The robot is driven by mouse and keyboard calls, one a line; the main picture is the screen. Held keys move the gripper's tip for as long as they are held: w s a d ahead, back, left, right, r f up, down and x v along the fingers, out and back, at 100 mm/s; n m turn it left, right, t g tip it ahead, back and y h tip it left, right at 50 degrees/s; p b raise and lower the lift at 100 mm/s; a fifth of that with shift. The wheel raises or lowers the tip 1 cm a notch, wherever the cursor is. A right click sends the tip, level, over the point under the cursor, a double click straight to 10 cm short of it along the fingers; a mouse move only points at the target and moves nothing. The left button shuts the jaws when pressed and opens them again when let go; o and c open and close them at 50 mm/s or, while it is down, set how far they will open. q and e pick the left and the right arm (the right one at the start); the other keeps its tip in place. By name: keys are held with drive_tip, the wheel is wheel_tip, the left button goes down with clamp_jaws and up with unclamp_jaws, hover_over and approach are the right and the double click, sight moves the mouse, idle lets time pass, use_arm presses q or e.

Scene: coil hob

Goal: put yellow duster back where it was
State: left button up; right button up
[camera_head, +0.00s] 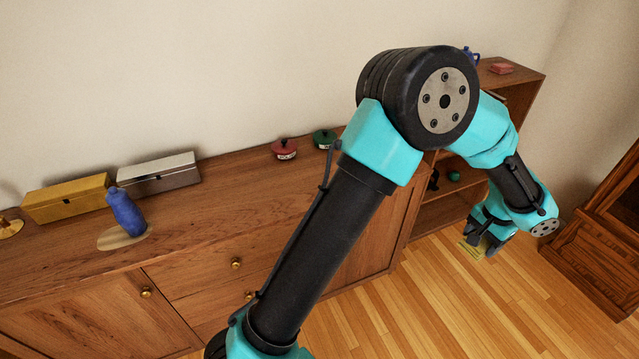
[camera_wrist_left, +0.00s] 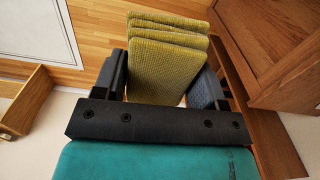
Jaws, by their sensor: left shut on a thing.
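The yellow duster (camera_wrist_left: 165,60) is a folded, ribbed cloth with several layers. It sits between the two dark fingers of my left gripper (camera_wrist_left: 160,82), which is shut on it. In the head view my left gripper (camera_head: 487,240) hangs in the air at the right, in front of the low shelf unit. Only a small part of the duster (camera_head: 470,248) shows there, below the fingers. My right gripper is not in view.
A long sideboard (camera_head: 230,215) carries a yellow box (camera_head: 65,200), a silver box (camera_head: 158,175), a blue bottle (camera_head: 126,212), and red (camera_head: 285,149) and green (camera_head: 324,139) lidded pots. The shelf unit (camera_head: 520,78) and a dark cabinet (camera_head: 590,235) flank the gripper. Open floor (camera_head: 450,310) lies below.

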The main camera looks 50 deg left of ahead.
use_arm(q)
drive_tip(key=s+a+f, duration=0.1)
drive_tip(key=a+f, duration=0.1)
drive_tip(key=a, duration=0.9)
drive_tip(key=s+a+f, duration=0.1)
drive_tip(key=a, duration=1)
drive_tip(key=s+a+f, duration=0.1)
drive_tip(key=s+a, duration=0.6)
drive_tip(key=a, duration=0.3)
drive_tip(key=s+a+f, duration=0.1)
drive_tip(key=s+a, duration=0.5)
drive_tip(key=a, duration=0.5)
drive_tip(key=shift+s+a+f+m, duration=0.15)
drive_tip(key=shift+s+f+m, duration=0.2)
drive_tip(key=shift+m, duration=0.05)
drive_tip(key=w+a, duration=0.3)
drive_tip(key=w+a+f, duration=0.1)
drive_tip(key=w+a, duration=0.2)
drive_tip(key=a, duration=0.1)
drive_tip(key=w+a, duration=0.4)
drive_tip(key=shift+w+a+f, duration=0.1)
drive_tip(key=shift+a+f, duration=0.15)
